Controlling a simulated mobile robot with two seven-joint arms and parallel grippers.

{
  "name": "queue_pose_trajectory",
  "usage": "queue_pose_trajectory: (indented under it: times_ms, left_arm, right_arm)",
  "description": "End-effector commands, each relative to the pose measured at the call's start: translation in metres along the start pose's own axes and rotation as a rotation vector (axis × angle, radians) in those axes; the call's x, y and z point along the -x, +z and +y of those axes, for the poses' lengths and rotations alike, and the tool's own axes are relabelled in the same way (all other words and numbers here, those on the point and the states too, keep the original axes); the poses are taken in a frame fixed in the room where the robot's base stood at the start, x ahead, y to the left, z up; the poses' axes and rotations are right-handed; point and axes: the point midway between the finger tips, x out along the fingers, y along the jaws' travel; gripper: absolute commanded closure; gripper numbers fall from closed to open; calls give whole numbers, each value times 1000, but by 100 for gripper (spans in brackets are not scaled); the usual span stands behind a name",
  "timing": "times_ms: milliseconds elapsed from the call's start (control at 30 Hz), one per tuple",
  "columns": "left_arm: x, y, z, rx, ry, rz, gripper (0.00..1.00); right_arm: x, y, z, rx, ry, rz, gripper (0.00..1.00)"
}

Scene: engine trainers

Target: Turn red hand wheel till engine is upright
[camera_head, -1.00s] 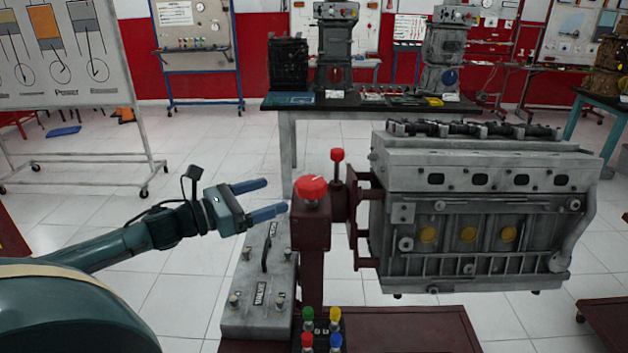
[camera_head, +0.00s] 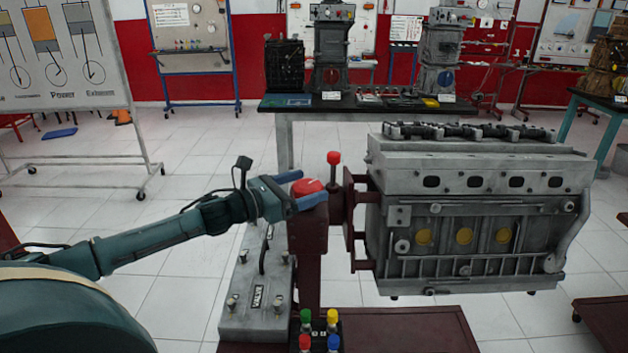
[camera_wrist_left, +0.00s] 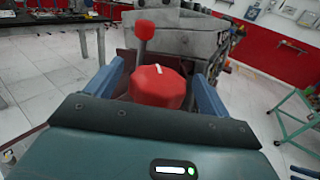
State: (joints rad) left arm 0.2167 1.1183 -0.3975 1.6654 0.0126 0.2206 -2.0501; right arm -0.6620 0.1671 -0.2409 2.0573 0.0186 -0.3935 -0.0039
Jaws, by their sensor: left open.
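The red hand wheel (camera_head: 309,187) sits on top of the dark red stand post (camera_head: 307,245). A small red knob on a lever (camera_head: 334,159) stands just behind it. My left gripper (camera_head: 306,188) is open, with its blue fingers on either side of the wheel. In the left wrist view the wheel (camera_wrist_left: 157,87) lies between the two fingers (camera_wrist_left: 162,84), with a white mark on its top. I cannot tell whether the fingers touch it. The grey engine (camera_head: 470,215) is mounted on the stand's right side and looks about upright. My right gripper is not in view.
A grey valve cover box (camera_head: 258,310) and several coloured caps (camera_head: 319,330) are on the stand's base. A dark table (camera_head: 360,104) with engine parts is behind. A whiteboard (camera_head: 60,60) stands at left. The tiled floor between is free.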

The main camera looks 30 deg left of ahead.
Motion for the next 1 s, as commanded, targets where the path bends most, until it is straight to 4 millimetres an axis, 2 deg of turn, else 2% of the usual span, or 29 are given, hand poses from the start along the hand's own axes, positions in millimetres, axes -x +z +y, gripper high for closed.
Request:
queue_pose_trajectory:
  times_ms: [100,300,667,1000]
  left_arm:
    - [-13,3,0,2,1,-3,19]
    - [-26,1,0,1,0,-1,19]
    - [-28,0,0,0,-1,0,19]
    - [-28,0,0,0,-1,0,47]
  right_arm:
    - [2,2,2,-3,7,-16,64]
    - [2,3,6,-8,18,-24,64]
    - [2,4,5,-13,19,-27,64]
    - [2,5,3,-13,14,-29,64]
